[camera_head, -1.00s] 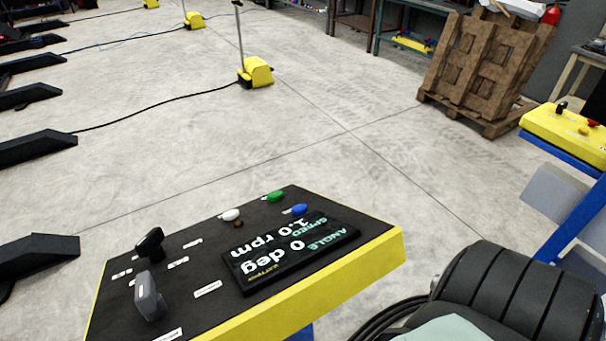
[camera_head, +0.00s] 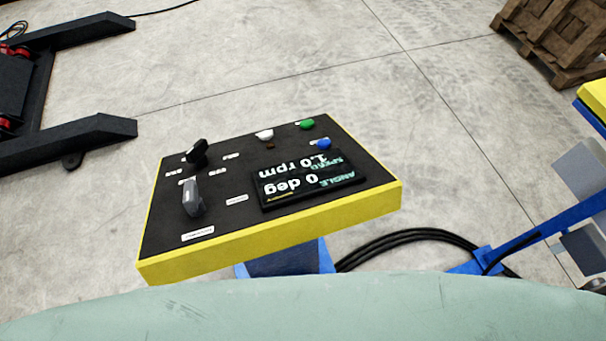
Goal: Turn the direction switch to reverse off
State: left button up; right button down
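A control panel (camera_head: 258,221) with a black face and yellow sides stands on a blue post in the middle of the head view. On its left part are two rotary switches, a black knob (camera_head: 197,153) at the back and a grey knob (camera_head: 192,198) nearer the front. Small white labels lie around both; they are too small to read, so I cannot tell which knob is the direction switch or its setting. The display (camera_head: 310,179) reads angle 0 deg and speed 1.0 rpm, upside down. Neither of my grippers is in view.
White (camera_head: 264,134), green (camera_head: 306,124) and blue (camera_head: 323,143) buttons sit along the panel's back right. Black cables (camera_head: 400,238) and a blue frame (camera_head: 545,232) are at the right. Black floor beams (camera_head: 75,143) lie at the left. Wooden pallets (camera_head: 560,40) stand far right. The floor behind the panel is clear.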

aim_at(194, 205)
jog(key=u, duration=0.9)
